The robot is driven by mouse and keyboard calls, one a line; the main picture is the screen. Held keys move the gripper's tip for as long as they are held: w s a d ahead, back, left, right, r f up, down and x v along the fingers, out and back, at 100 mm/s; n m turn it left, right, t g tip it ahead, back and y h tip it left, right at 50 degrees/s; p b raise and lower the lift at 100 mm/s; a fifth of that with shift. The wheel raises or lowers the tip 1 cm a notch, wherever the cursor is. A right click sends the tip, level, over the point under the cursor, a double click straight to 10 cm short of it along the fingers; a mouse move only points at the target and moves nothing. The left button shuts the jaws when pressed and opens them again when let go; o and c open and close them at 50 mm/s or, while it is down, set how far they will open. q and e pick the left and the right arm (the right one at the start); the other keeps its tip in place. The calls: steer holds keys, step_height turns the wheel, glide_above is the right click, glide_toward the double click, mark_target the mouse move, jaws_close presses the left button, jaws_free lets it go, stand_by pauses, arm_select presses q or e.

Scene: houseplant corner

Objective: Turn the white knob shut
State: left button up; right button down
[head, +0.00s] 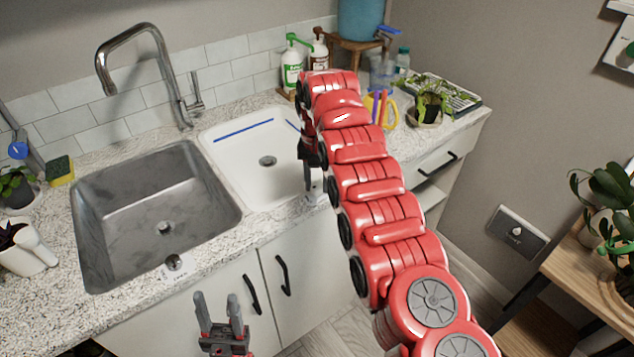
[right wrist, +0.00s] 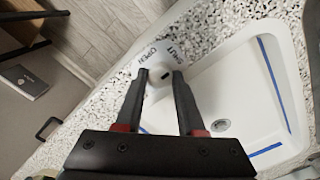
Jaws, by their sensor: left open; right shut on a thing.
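The white knob (right wrist: 158,70) sits on the speckled counter's front edge, beside the white basin (right wrist: 205,93). A label (right wrist: 145,56) by it reads OPEN and SHUT. The knob has a dark mark; I cannot tell which word it points at. My right gripper (right wrist: 161,76) is shut on the knob, one finger on each side. In the head view my right gripper (head: 312,187) reaches down to the front edge of the white basin, and its fingers and arm hide most of the knob. My left gripper (head: 219,303) is open and empty, low in front of the cabinet doors.
A steel sink (head: 100,222) lies left of the white basin, with a grey knob (head: 174,262) on its front edge. A tall faucet (head: 172,80) stands behind. Bottles (head: 291,66) and a potted plant (head: 428,105) stand at the counter's back right. Blue lines mark the white basin.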

mark_target(317, 185)
stand_by(0.3)
steer(key=c, duration=0.5)
jaws_free()
steer(key=shift+r, duration=0.1)
step_height(317, 185, up, 17)
steer(key=p, duration=1.6)
steer(key=shift+r, duration=0.1)
